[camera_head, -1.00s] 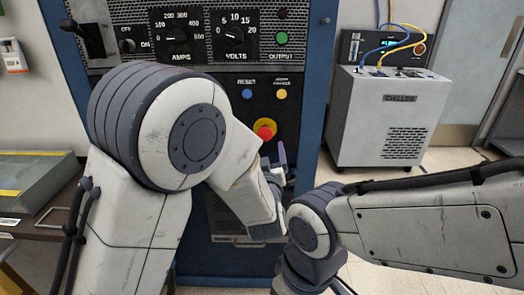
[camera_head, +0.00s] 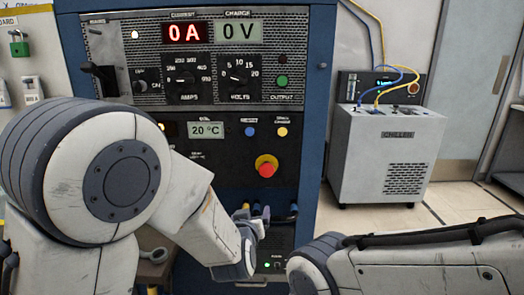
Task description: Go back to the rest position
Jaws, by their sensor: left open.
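My left arm comes in from the left, bent, in front of the power cabinet. My left gripper (camera_head: 256,217) is small and partly hidden behind its wrist. It is open, with nothing seen between its fingers, below the red emergency stop button (camera_head: 266,166) and apart from it in the picture. My right arm (camera_head: 420,270) crosses the lower right corner; its gripper is out of view.
The cabinet panel (camera_head: 225,97) shows 0 A, 0 V and 20 °C, with knobs and buttons. A grey chiller (camera_head: 385,160) with blue and yellow hoses stands at right. A green padlock (camera_head: 19,43) hangs at upper left. Tiled floor shows at right.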

